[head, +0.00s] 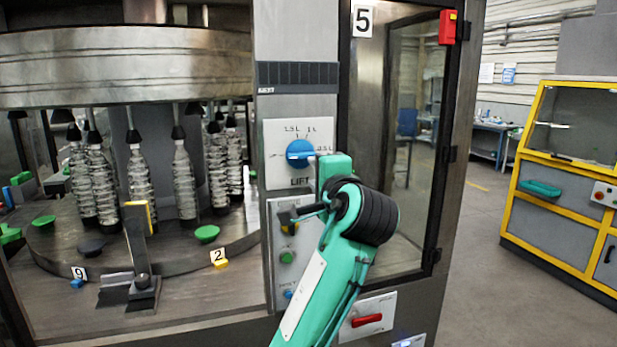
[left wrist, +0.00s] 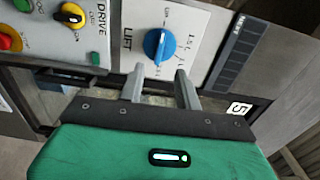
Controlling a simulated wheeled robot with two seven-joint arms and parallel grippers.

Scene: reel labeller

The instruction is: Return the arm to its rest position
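My left arm reaches up from the bottom of the head view toward the control panel. The left gripper (head: 314,158) is beside the blue LIFT knob (head: 300,153), and its fingers are partly hidden by my own wrist. In the left wrist view the left gripper (left wrist: 159,73) is open, with two grey fingers apart and nothing between them. The blue knob (left wrist: 159,45) is just beyond the fingertips, and I cannot tell whether they touch it. The knob's exact setting is hard to read. My right gripper is not in view.
Below the LIFT plate is a DRIVE panel (left wrist: 62,28) with a black selector (left wrist: 70,14) and coloured buttons. A glass door (head: 408,130) with a red box (head: 447,27) is to the right. Bottles (head: 184,180) stand on the carousel at left. Open floor (head: 478,260) lies further right.

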